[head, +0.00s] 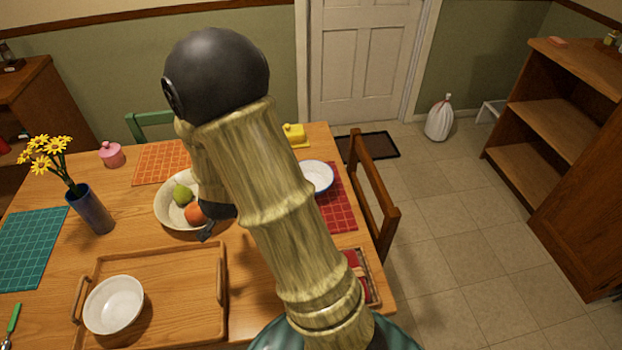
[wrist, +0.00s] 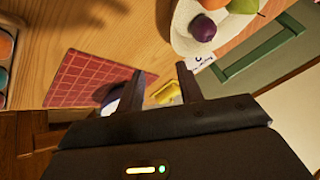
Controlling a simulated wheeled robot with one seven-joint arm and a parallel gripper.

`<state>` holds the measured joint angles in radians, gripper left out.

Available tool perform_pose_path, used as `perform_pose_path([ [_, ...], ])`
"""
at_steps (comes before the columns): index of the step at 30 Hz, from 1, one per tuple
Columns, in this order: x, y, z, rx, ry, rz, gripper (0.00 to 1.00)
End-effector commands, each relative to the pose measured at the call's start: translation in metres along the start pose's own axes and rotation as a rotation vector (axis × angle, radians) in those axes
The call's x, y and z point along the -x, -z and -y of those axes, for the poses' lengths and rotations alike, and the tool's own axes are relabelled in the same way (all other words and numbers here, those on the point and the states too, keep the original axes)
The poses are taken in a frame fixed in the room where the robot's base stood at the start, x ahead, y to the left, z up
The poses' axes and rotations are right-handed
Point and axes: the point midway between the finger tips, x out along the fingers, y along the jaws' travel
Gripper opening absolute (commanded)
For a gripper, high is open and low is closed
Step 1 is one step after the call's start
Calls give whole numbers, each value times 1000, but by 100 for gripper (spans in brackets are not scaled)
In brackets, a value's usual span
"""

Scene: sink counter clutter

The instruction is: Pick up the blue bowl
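A bowl with a white inside and a blue rim (head: 318,177) sits on the red placemat (head: 342,215) at the table's right side, partly covered by my arm in the head view. In the wrist view, a bluish-white piece that looks like this bowl (wrist: 109,106) shows beside the left finger, mostly hidden by my gripper. My gripper (wrist: 161,76) is open with nothing held between its fingers, above the table and apart from the bowl. In the head view my arm hides most of the gripper.
A fruit bowl (head: 165,216) stands mid-table, partly behind my arm. A yellow dish (head: 295,134) is near the far edge. A wooden tray (head: 190,262) holds a white bowl (head: 113,305). A blue vase (head: 92,210) stands left. A chair (head: 372,190) is at the right edge.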

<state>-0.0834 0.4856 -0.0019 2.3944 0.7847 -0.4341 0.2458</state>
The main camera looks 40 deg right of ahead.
Motion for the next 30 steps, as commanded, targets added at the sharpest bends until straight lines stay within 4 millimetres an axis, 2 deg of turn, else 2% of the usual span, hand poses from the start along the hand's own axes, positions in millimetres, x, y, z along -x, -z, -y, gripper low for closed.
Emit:
perform_pose_path([
  [3, -24, 18, -17, -181, -105, -175, 36],
  [6, -35, 31, -42, -310, -204, -350, 36],
  [12, -30, 43, -95, -454, -387, -693, 36],
  [15, -24, 44, -109, -476, -434, -793, 36],
  [25, -21, 44, -114, -484, -452, -832, 36],
  [30, -26, 50, -120, -483, -454, -832, 36],
])
